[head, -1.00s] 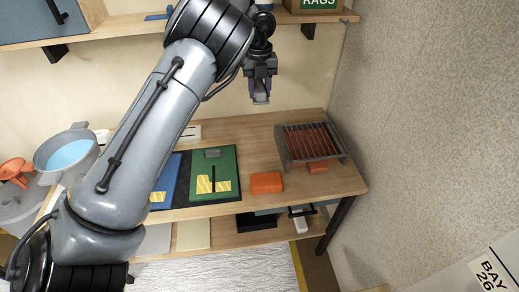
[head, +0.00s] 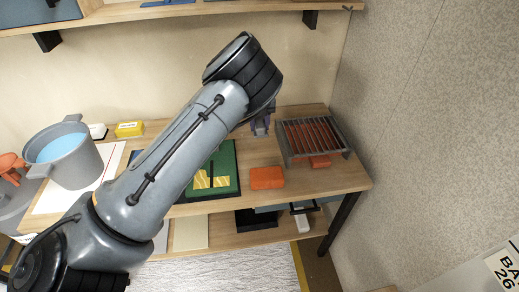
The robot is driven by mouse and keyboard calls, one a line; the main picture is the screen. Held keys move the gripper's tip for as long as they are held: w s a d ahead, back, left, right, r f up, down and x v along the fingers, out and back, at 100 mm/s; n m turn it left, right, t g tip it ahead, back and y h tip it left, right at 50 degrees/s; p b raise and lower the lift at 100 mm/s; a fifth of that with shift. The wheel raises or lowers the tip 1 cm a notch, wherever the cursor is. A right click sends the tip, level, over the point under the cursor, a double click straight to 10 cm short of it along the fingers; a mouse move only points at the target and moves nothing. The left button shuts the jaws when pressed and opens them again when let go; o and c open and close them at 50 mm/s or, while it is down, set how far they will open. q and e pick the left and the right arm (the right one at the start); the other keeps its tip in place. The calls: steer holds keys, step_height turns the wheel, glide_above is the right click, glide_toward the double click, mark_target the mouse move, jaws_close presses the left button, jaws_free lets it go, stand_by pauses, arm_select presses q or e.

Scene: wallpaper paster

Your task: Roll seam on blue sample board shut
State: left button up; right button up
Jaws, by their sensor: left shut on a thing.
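My right gripper is not in view.
An orange block (head: 267,178) lies right of the green board. A grey pot (head: 70,155) with blue liquid and a yellow box (head: 129,129) stand at left.

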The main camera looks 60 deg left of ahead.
arm_select(q)
steer(key=b, duration=0.1)
glide_above(260, 152)
step_height(260, 152, down, 7)
steer(key=shift+s+f, duration=0.1)
steer(key=shift+f, duration=0.1)
step_height(260, 152, down, 3)
steer(key=shift+f, duration=0.15)
steer(key=shift+f, duration=0.1)
steer(key=shift+f+b, duration=0.3)
steer(key=shift+f, duration=0.15)
steer(key=o, duration=1.1)
steer(key=shift+c, duration=0.2)
steer(key=shift+o, duration=0.8)
steer(key=shift+f, duration=0.1)
